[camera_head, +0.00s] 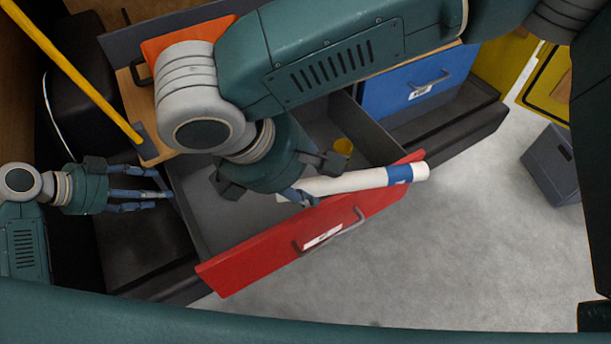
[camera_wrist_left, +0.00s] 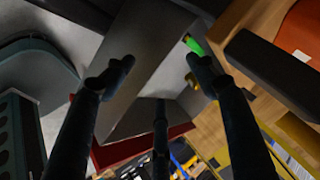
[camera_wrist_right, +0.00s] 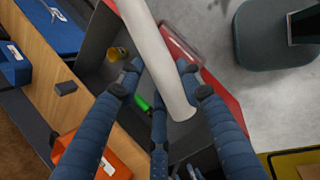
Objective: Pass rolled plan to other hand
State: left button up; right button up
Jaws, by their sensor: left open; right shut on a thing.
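The rolled plan (camera_head: 350,182) is a white tube with a blue band near its right end. It lies across the top of the open red drawer, above the drawer front. My right gripper (camera_head: 300,194) is shut on it near its left end. In the right wrist view the white roll (camera_wrist_right: 158,50) runs between my fingers. My left gripper (camera_head: 158,195) is open and empty, left of the drawer and apart from the plan. In the left wrist view its spread fingers (camera_wrist_left: 160,78) hold nothing, and the plan cannot be made out there.
The open drawer has a red front (camera_head: 260,258) with a handle. A yellow cup (camera_head: 343,146) is inside it, and a green item (camera_wrist_right: 143,102) shows in the right wrist view. A blue drawer (camera_head: 412,82) stands behind. A grey bin (camera_head: 553,163) stands right. The front floor is clear.

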pick_arm(q)
jog(key=s+a+f+n+y, duration=0.3)
jog(key=s+a+f, duration=0.2)
jog(key=a+f, duration=0.45)
jog(key=s+d+f+n+g+y, duration=0.1)
jog(key=s+f+n, duration=0.15)
jog(key=f, duration=0.55)
jog(key=s+d+f+n+g, duration=0.1)
jog(key=s+f+n, duration=0.15)
jog(key=f, duration=0.55)
jog(key=s+d+f+n+g+y, duration=0.1)
jog(key=s+d+f+g, duration=0.1)
jog(key=s+d+f, duration=0.5)
jog(key=s+d+f+n+g+y, duration=0.1)
jog(key=s+d+f, duration=0.35)
jog(key=f, duration=0.55)
jog(key=s+d+f+n, duration=0.1)
jog(key=s+d+f, duration=0.3)
jog(key=s+d, duration=0.2)
jog(key=s+d+f+n, duration=0.1)
jog(key=s+d+f, duration=0.2)
jog(key=s+d, duration=0.3)
jog(key=shift+s+d+f, duration=0.35)
jog(key=shift+s+f, duration=0.05)
jog(key=shift+s, duration=0.85)
